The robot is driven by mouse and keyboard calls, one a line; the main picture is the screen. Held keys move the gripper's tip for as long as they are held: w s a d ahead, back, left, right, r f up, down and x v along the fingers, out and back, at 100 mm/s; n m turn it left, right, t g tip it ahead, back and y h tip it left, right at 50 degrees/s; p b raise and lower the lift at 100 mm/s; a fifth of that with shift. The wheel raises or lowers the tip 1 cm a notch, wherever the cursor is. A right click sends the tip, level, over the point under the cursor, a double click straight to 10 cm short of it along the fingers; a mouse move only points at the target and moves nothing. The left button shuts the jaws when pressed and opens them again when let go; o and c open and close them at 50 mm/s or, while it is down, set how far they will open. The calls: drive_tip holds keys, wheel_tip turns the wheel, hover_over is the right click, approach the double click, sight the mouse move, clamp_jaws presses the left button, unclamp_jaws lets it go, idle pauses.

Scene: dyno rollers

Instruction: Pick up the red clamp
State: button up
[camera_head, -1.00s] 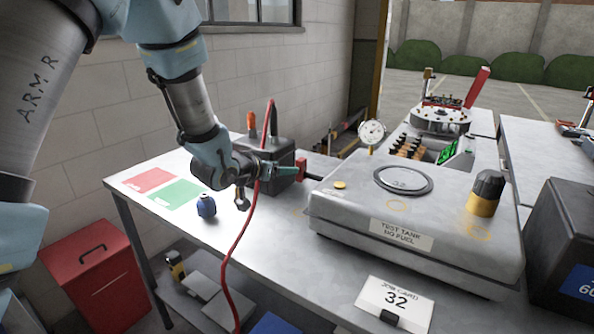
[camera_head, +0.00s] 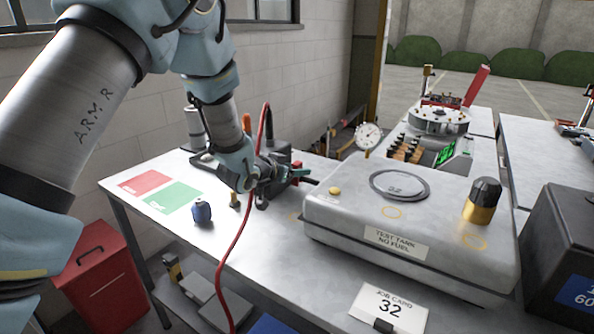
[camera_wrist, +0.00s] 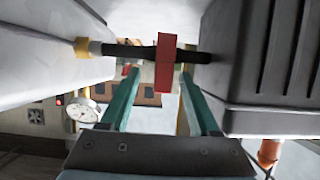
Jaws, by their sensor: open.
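The red clamp (camera_wrist: 165,62) sits around a black hose (camera_wrist: 205,57) that runs between a brass fitting (camera_wrist: 88,47) and a dark ribbed box (camera_wrist: 268,70). My gripper (camera_wrist: 159,78) is open, with its two teal fingers reaching up on either side of the clamp. The clamp's lower end is between the fingertips in the wrist view; I cannot tell whether either finger touches it. In the head view the clamp (camera_head: 297,166) shows only as a small red patch beside my gripper (camera_head: 296,175), which partly hides it.
The pale test tank (camera_head: 340,222) stands right of the clamp, close to my gripper. A dial gauge (camera_head: 368,135) is behind it. A red cable (camera_head: 238,235) hangs in front of my wrist.

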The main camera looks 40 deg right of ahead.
sight(301, 167)
drive_tip(key=p+x, duration=0.2)
drive_tip(key=x, duration=0.2)
drive_tip(key=shift+w+r, duration=0.1)
drive_tip(key=shift+r, duration=0.05)
drive_tip(key=shift+w+d+f+p, duration=0.2)
drive_tip(key=shift+d+f+p, duration=0.1)
drive_tip(key=shift+d+p, duration=0.15)
drive_tip(key=shift+c, duration=0.3)
clamp_jaws()
